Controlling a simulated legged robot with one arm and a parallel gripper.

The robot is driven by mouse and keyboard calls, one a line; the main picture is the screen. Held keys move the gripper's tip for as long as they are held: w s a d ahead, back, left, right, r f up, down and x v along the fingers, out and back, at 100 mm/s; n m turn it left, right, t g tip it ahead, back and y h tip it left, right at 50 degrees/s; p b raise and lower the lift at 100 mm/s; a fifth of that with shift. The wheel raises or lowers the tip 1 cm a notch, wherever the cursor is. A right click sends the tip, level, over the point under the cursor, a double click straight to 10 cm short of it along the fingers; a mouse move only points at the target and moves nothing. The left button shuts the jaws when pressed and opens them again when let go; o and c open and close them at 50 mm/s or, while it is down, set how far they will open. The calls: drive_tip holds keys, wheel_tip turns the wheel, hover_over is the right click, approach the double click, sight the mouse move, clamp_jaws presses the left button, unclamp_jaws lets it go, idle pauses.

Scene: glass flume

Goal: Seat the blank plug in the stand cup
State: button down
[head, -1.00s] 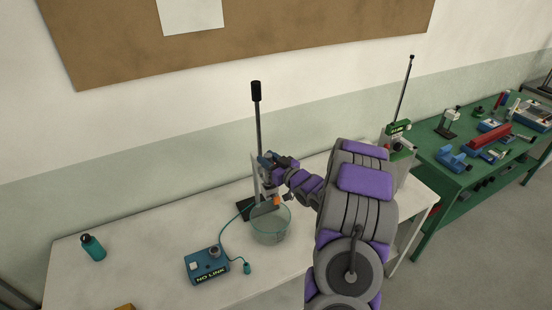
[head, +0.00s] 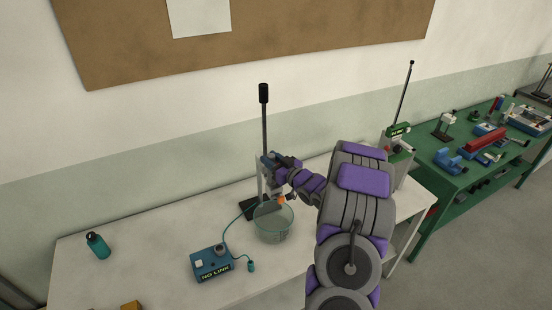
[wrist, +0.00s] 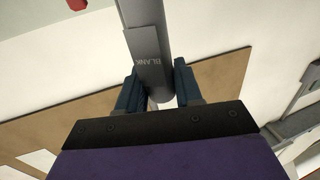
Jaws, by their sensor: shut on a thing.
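My gripper (wrist: 158,88) is shut on the blank plug (wrist: 150,45), a grey cylinder marked BLANK, with one dark blue finger on each side of it. In the head view my gripper (head: 270,160) is beside the upright of a stand with a tall black-handled lever (head: 264,95). The plug cannot be made out there. A clear glass vessel (head: 273,230) stands on the white bench just below my gripper. I cannot tell the stand cup apart in either view.
A teal box reading NO LINK (head: 211,263) with a cable lies left of the vessel. A green table (head: 450,190) with several tools is at right. The bench between bottle and box is clear.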

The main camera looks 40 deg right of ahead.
drive_tip(key=shift+a+r, duration=0.1)
drive_tip(key=d+f, duration=0.1)
drive_tip(key=d, duration=0.4)
drive_tip(key=a, duration=0.4)
drive_tip(key=a+b, duration=0.1)
drive_tip(key=a, duration=0.1)
drive_tip(key=shift+r, duration=0.35)
drive_tip(key=shift+d+f, duration=0.1)
drive_tip(key=shift+d, duration=0.2)
drive_tip(key=shift+d+f+b, duration=0.15)
drive_tip(key=shift+f+b, duration=0.45)
drive_tip(key=shift+f, duration=0.55)
drive_tip(key=shift+w+d+f, duration=0.1)
drive_tip(key=shift+d+f, duration=0.4)
drive_tip(key=shift+f, duration=0.2)
drive_tip(key=shift+a+f+b, duration=0.15)
drive_tip(key=shift+b, duration=0.2)
drive_tip(key=shift+f+b, duration=0.3)
drive_tip(key=shift+f, duration=0.5)
